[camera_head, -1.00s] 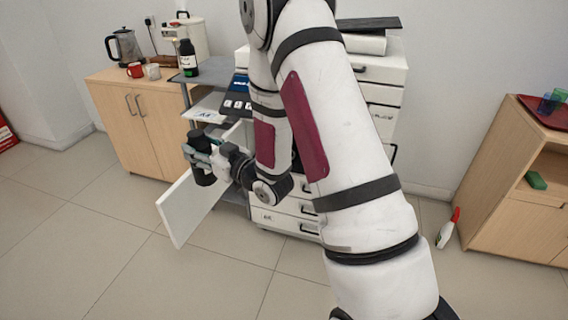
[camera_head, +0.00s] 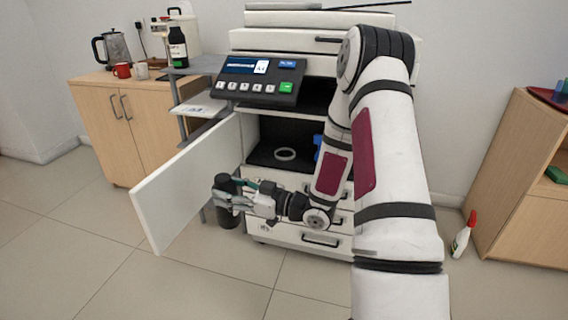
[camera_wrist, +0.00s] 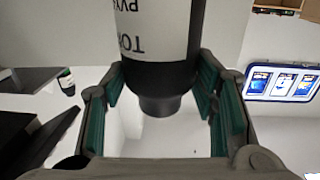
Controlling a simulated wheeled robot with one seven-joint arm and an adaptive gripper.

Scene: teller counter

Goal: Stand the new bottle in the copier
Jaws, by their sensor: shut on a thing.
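My gripper (camera_head: 232,198) is shut on a dark bottle (camera_head: 228,217), held roughly upright in front of the copier (camera_head: 322,67), between its open door and drawers. In the wrist view the bottle (camera_wrist: 158,75) has a white label with black lettering, and its dark narrow end sits between the teal finger pads. The copier door (camera_head: 185,190) is swung open to the left. Inside its dark compartment a pale ring (camera_head: 286,154) lies on the floor, with a blue part (camera_head: 318,146) to its right, partly behind my arm. A second black bottle (camera_head: 178,47) with a white label and green mark stands on the side shelf.
The copier's control panel (camera_head: 262,80) juts out above the compartment. A wooden cabinet (camera_head: 118,122) with a kettle and mugs stands at left. A white spray bottle (camera_head: 463,240) with a red top stands on the floor by the right cabinet (camera_head: 525,190).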

